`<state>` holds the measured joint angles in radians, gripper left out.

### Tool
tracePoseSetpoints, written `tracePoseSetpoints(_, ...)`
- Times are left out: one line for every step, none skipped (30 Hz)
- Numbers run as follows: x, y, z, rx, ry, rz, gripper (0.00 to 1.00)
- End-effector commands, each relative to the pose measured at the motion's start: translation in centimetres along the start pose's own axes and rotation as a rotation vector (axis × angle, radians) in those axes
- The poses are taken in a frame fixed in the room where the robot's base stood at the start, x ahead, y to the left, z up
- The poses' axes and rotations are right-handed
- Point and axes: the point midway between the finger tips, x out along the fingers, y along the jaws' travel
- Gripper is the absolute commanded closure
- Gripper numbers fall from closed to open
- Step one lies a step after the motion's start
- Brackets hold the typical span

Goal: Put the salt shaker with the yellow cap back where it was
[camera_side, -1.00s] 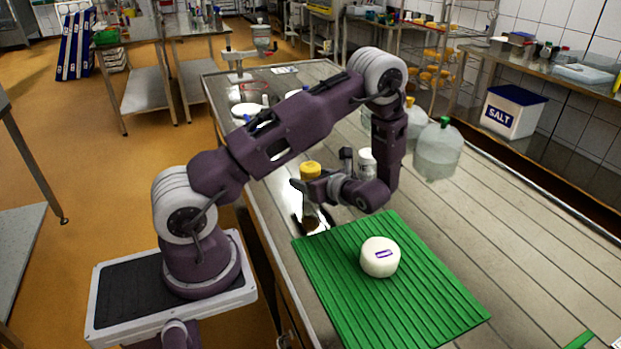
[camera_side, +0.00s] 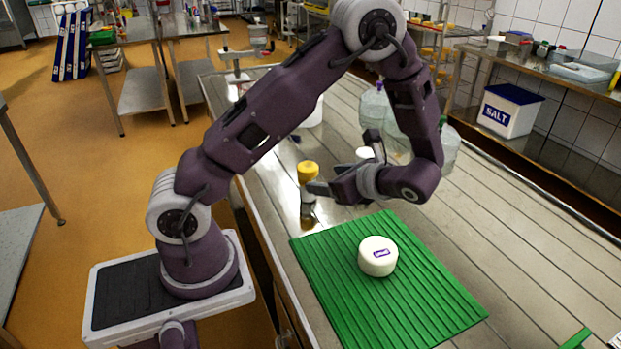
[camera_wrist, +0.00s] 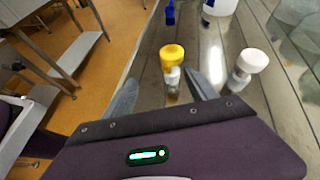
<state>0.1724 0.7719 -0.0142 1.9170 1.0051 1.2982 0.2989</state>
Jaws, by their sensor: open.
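The salt shaker with the yellow cap (camera_side: 308,173) stands upright on the steel table, just beyond the far left corner of the green mat (camera_side: 440,300). Part of its clear body is hidden by my gripper in the side view. My gripper (camera_side: 318,188) is open, low and close to the shaker, coming from the right. In the wrist view, the yellow-capped shaker (camera_wrist: 172,54) shows between and slightly beyond the spread fingertips (camera_wrist: 160,78), nearer the right finger. I cannot tell whether a finger touches it.
A white-capped shaker (camera_wrist: 250,62) stands to the right in the wrist view. A round white cheese (camera_side: 378,258) sits on the green mat. Large clear bottles (camera_side: 373,105) stand behind my arm. A salt box (camera_side: 510,110) is against the wall.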

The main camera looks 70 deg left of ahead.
Motion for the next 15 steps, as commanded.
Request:
tracePoseSetpoints(-1.4, 1.1, 1.9, -0.109, 0.078, 0.035, 0.34)
tracePoseSetpoints(-2.3, 2.1, 2.9, -0.181, 0.133, 0.065, 0.34)
tracePoseSetpoints(-3.5, 3.4, 4.0, -0.28, 0.21, 0.103, 0.34)
tracePoseSetpoints(-4.4, 4.4, 4.8, -0.355, 0.271, 0.131, 0.34)
tracePoseSetpoints(-5.4, 5.5, 5.5, -0.431, 0.334, 0.159, 0.34)
tracePoseSetpoints(-6.7, 7.0, 6.3, -0.534, 0.421, 0.198, 0.34)
tracePoseSetpoints(-7.8, 8.1, 6.9, -0.613, 0.49, 0.226, 0.34)
tracePoseSetpoints(-8.8, 9.2, 7.4, -0.69, 0.561, 0.254, 0.34)
tracePoseSetpoints(-10.3, 10.6, 7.9, -0.794, 0.658, 0.292, 0.34)
tracePoseSetpoints(-11.3, 11.5, 8.2, -0.867, 0.731, 0.318, 0.34)
tracePoseSetpoints(-12.3, 12.4, 8.5, -0.937, 0.803, 0.343, 0.34)
tracePoseSetpoints(-13.6, 13.5, 8.8, -1.022, 0.893, 0.377, 0.34)
tracePoseSetpoints(-14.5, 14.1, 8.9, -1.077, 0.957, 0.397, 0.34)
tracePoseSetpoints(-15.3, 14.7, 9.1, -1.127, 1.016, 0.417, 0.34)
tracePoseSetpoints(-16.1, 15.4, 9.3, -1.182, 1.083, 0.44, 0.34)
